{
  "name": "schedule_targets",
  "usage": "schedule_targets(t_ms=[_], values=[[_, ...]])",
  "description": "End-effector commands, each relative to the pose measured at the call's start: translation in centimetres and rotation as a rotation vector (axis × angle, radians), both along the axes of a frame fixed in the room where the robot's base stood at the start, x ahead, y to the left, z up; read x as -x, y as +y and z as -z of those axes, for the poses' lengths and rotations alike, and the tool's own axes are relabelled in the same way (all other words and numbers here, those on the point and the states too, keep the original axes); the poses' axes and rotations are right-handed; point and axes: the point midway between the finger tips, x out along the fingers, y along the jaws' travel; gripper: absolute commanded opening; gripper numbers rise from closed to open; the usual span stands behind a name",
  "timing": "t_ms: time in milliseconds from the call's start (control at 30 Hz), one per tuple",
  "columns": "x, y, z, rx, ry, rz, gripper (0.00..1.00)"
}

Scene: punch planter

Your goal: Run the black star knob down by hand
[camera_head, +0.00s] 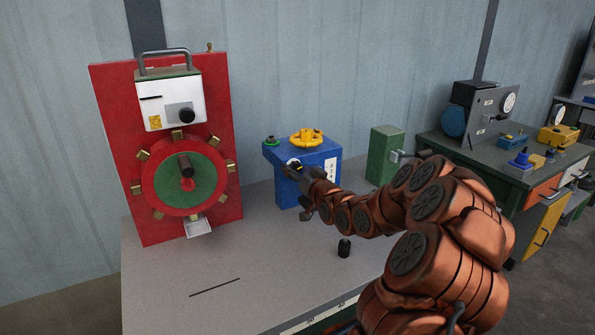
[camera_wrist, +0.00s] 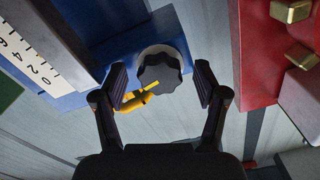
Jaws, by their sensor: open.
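In the head view, my gripper (camera_head: 303,176) is at the front of the blue box (camera_head: 285,187), largely covering the knob. I cannot tell how far the knob stands out from the collar.
A yellow handwheel (camera_head: 306,138) and a green button (camera_head: 270,141) are on top of the blue box. A white scale (camera_wrist: 28,55) is beside the knob. The red board (camera_head: 110,160) stands to the left, a green box (camera_head: 386,155) to the right.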

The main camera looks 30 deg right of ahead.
Motion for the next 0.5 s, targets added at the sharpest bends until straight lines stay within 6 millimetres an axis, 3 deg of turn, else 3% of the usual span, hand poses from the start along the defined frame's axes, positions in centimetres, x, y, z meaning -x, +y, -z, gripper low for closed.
schedule_targets(t_ms=[233,500], values=[[0.7,0.0,0.0,-0.001,0.0,0.001,0.72],[3.9,0.2,0.0,0.0,0.002,0.002,0.72]])
